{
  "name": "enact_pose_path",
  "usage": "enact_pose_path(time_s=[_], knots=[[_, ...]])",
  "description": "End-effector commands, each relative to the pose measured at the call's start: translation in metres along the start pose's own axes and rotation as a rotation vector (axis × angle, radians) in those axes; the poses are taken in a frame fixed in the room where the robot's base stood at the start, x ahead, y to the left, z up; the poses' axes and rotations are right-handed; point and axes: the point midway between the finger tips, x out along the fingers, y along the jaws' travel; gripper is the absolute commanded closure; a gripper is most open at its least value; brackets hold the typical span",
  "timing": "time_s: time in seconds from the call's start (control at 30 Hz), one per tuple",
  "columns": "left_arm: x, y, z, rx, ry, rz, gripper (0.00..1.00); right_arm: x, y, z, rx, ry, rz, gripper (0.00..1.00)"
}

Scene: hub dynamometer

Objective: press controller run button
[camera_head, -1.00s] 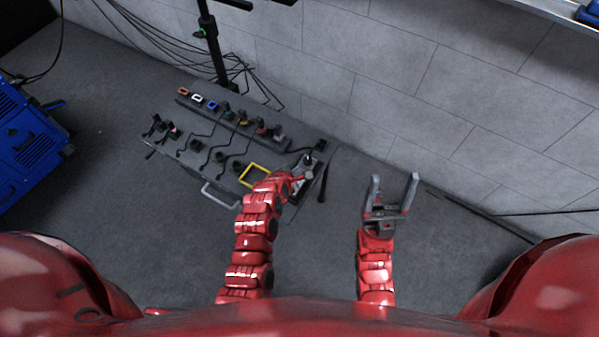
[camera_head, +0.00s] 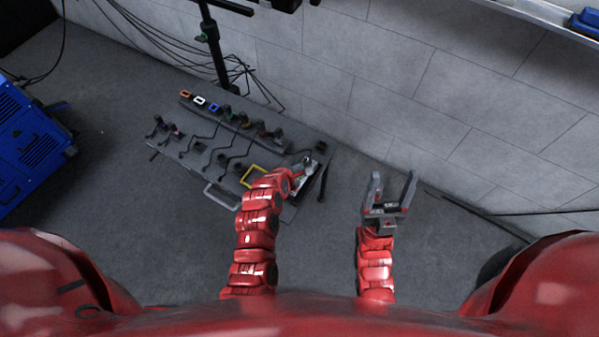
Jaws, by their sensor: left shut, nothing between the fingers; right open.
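The controller (camera_head: 313,187) is a small box at the right end of the grey panel, partly hidden by my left gripper. My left gripper (camera_head: 307,161) is shut with nothing in it, and its tip is over the controller. I cannot tell whether it touches it. The run button cannot be made out. My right gripper (camera_head: 391,188) is open and empty, to the right of the panel over bare floor, with its fingers pointing toward the wall.
The grey panel (camera_head: 225,195) carries several cables, connectors and coloured sockets, with a yellow frame (camera_head: 252,177) near my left wrist. A blue machine (camera_head: 32,150) stands at the left. A black stand (camera_head: 213,45) rises behind the panel.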

Motion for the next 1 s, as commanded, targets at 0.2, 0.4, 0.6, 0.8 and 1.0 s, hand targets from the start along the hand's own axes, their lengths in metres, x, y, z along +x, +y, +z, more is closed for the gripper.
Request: enact_pose_path(time_s=[0.2, 0.4, 0.6, 0.8, 1.0], knots=[[-0.019, 0.014, 0.014, 0.000, 0.000, 0.000, 1.00, 0.021, 0.001, -0.004, 0.000, 0.000, 0.000, 0.33], [-0.022, 0.016, 0.016, 0.000, 0.000, 0.000, 1.00, 0.024, 0.001, -0.004, 0.000, 0.000, 0.000, 0.33], [-0.021, 0.015, 0.015, 0.000, 0.000, 0.000, 1.00, 0.023, 0.001, -0.004, 0.000, 0.000, 0.000, 0.33], [-0.021, 0.016, 0.016, 0.000, 0.000, 0.000, 1.00, 0.023, 0.001, -0.004, 0.000, 0.000, 0.000, 0.33], [-0.021, 0.016, 0.016, 0.000, 0.000, 0.000, 1.00, 0.023, 0.001, -0.004, 0.000, 0.000, 0.000, 0.33]])
